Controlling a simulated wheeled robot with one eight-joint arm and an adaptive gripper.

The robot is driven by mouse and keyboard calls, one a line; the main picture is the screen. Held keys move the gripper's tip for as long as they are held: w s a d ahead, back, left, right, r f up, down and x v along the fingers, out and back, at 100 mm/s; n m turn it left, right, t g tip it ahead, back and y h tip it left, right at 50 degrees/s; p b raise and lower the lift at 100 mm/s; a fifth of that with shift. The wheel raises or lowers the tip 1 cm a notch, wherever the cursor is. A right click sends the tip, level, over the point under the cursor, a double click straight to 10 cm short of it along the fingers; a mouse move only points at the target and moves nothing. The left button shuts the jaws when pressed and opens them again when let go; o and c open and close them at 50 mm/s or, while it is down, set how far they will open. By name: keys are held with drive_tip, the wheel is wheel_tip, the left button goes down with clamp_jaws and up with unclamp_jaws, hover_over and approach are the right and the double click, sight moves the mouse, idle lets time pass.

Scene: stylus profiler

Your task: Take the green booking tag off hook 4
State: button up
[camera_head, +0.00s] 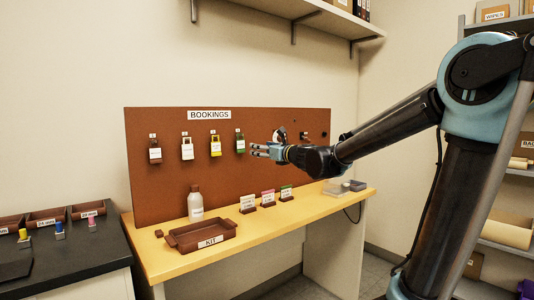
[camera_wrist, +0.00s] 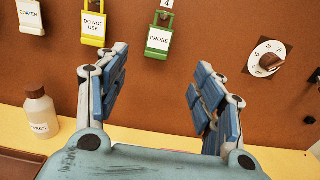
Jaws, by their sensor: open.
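The green booking tag (camera_head: 240,143) hangs on the brown bookings board, fourth from the left. In the wrist view the green tag (camera_wrist: 159,39) has a white label reading PROBE and hangs under a small plate marked 4. My gripper (camera_head: 254,150) is in front of the board, just right of the tag in the head view. In the wrist view my gripper (camera_wrist: 162,92) has its two blue-padded fingers wide apart with nothing between them. The tag lies beyond and above the fingertips, apart from them. The hook itself is hard to make out.
A yellow tag (camera_wrist: 95,25) reading DO NOT USE hangs left of the green one. A dial (camera_wrist: 267,58) is on the board to the right. A bottle (camera_head: 195,202), a brown KIT tray (camera_head: 232,224) and small label stands (camera_head: 268,197) are on the yellow bench below.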

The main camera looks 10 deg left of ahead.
sight(241, 143)
drive_tip(key=x, duration=1.4)
drive_tip(key=c, duration=1.5)
clamp_jaws()
drive_tip(key=shift+r, duration=0.55)
drive_tip(key=shift+s, duration=0.1)
drive_tip(key=v, duration=0.8)
drive_tip(key=shift+s, duration=0.1)
